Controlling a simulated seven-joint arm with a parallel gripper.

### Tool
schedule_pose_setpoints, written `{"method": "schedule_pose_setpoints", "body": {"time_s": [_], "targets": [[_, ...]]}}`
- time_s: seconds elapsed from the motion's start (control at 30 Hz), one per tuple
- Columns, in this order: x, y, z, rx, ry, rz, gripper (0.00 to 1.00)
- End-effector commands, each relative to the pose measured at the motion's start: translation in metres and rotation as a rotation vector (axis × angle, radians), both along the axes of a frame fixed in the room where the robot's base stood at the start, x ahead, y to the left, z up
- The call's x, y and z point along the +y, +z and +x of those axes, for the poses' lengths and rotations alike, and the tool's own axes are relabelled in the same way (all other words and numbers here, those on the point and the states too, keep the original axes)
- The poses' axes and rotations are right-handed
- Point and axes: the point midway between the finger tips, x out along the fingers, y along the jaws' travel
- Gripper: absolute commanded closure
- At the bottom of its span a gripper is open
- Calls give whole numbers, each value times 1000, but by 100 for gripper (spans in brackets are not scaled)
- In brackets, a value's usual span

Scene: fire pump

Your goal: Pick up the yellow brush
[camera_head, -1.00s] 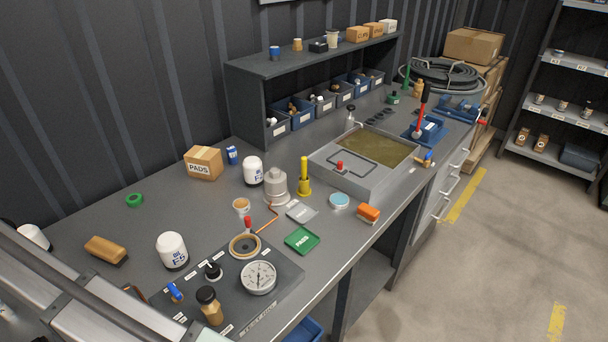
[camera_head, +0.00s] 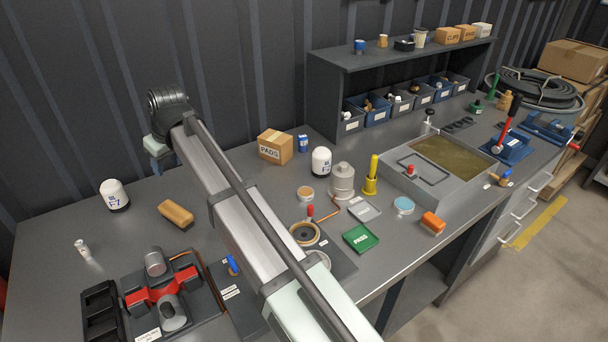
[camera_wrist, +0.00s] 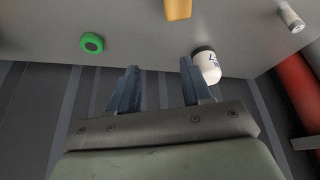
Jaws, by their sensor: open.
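The yellow-tan brush (camera_head: 176,213), an oblong block with a dark underside, lies on the grey bench at the left in the head view. In the wrist view its yellow end (camera_wrist: 178,8) shows at the top edge, beyond the fingertips. My gripper (camera_wrist: 160,66) is open with nothing between its two blue-grey fingers. In the head view my gripper (camera_head: 160,168) is near the wall, above the back of the bench and apart from the brush. My arm crosses the middle of the view and partly hides the gripper.
A white canister marked F7 (camera_head: 114,195) stands left of the brush; the wrist view shows it close to one finger. A green ring (camera_wrist: 92,42) lies on the other side. A small bottle (camera_head: 83,250) and a red clamp fixture (camera_head: 160,290) are nearer the front.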

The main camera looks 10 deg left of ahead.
Motion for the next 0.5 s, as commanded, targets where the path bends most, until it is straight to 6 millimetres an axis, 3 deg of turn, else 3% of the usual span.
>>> {"method": "schedule_pose_setpoints", "body": {"time_s": [0.03,0.2,0.5], "targets": [[-19,4,21,-3,-33,4,51],[-79,15,77,-14,-135,15,51],[-199,36,157,-40,-311,35,51]]}}
